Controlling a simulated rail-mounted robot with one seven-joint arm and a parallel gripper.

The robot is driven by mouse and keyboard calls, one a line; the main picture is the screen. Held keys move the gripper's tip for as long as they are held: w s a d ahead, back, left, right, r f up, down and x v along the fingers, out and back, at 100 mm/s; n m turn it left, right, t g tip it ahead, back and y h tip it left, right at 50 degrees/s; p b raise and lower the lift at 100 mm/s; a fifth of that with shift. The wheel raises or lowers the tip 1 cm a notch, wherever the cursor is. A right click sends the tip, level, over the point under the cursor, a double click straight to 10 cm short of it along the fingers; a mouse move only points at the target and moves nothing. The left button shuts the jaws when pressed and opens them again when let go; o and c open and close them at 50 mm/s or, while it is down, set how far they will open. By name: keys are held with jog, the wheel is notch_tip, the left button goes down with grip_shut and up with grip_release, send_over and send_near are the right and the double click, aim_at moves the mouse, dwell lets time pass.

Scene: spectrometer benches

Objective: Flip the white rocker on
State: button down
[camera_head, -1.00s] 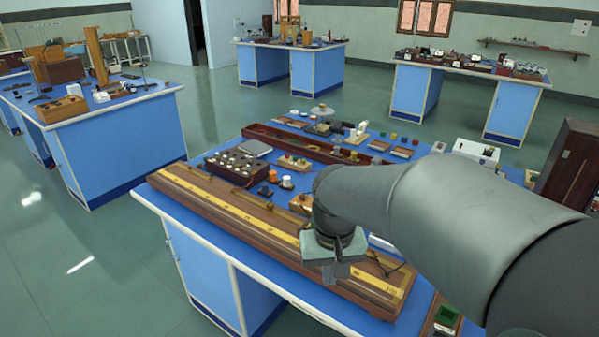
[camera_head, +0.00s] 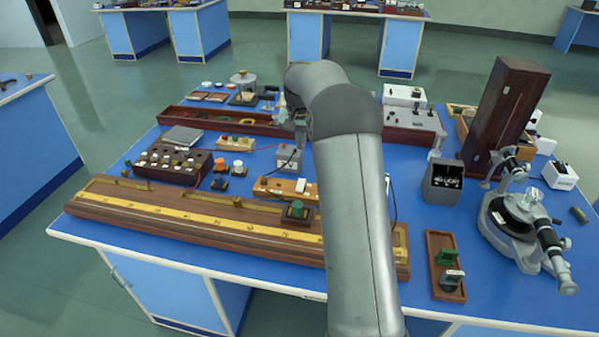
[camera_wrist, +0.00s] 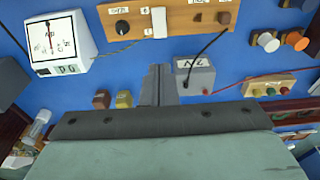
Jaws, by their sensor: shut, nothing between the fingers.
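The white rocker (camera_head: 300,185) stands up from a light wooden board (camera_head: 269,188) in the head view, left of my arm and behind the long brass-scaled instrument. In the wrist view the white rocker (camera_wrist: 158,22) is near the top, on the wooden board (camera_wrist: 187,19), beside a black knob (camera_wrist: 122,27). My gripper (camera_wrist: 158,82) is shut and empty in the wrist view, below the rocker in the picture and apart from it. In the head view my arm largely hides the gripper.
A grey box (camera_head: 289,157) stands behind the board; the grey box (camera_wrist: 195,76) is right of my fingers in the wrist view. A white meter (camera_wrist: 62,45) stands left. Thin wires cross the bench. A tall dark case (camera_head: 505,115) and spectrometer (camera_head: 520,215) stand right.

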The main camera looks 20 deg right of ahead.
aim_at(302, 180)
jog(key=f+p, duration=0.1)
jog(key=f, duration=0.3)
jog(key=w+f+p, duration=0.1)
jog(key=f, duration=0.4)
jog(key=d+f+p, duration=0.1)
jog(key=f, duration=0.3)
jog(key=shift+w+f, duration=0.25)
jog(key=shift+f, duration=0.15)
jog(key=shift+w+d+f+b, duration=0.1)
jog(key=shift+f+b, duration=0.4)
jog(key=shift+b, duration=0.1)
jog(key=shift+r, duration=0.2)
